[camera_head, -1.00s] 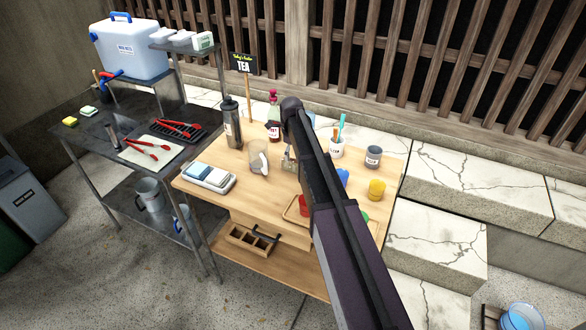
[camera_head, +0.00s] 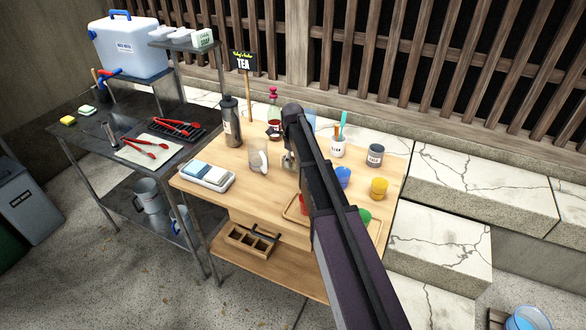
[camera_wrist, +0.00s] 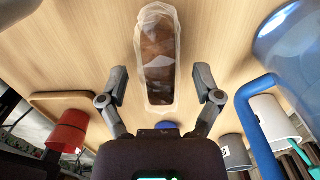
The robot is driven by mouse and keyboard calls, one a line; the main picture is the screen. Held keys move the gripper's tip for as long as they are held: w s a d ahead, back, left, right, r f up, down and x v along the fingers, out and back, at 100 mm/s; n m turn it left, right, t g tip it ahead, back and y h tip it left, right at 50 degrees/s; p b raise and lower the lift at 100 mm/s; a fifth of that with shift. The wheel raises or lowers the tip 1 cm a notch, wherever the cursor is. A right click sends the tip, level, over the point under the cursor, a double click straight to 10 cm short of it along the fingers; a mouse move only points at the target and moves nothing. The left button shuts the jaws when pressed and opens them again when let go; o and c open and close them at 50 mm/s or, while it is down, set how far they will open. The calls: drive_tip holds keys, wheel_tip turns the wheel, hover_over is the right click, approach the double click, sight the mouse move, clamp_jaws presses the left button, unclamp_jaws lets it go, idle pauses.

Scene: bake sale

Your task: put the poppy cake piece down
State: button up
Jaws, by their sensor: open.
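A brown, long cake piece in a clear wrapper (camera_wrist: 158,52) lies on the wooden tabletop in the wrist view. I take it as the poppy cake piece; no label can be read. My gripper (camera_wrist: 160,88) is open, with one finger on each side of the piece's near part and a visible gap on both sides. Whether the piece rests fully on the wood is hard to tell. In the head view my gripper (camera_head: 289,161) is low over the middle of the table, and my arm hides the piece.
The wooden table (camera_head: 225,163) carries a clear mug (camera_head: 258,158), a dark flask (camera_head: 231,122), a white cup with utensils (camera_head: 338,147), a grey cup (camera_head: 375,155) and a yellow cup (camera_head: 379,187). A wooden tray (camera_wrist: 62,98) with a red cup (camera_wrist: 68,130) and a blue-handled pitcher (camera_wrist: 290,50) are near.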

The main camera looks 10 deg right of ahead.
drive_tip(key=shift+f+b, duration=0.5)
drive_tip(key=shift+f, duration=0.25)
drive_tip(key=c, duration=0.8)
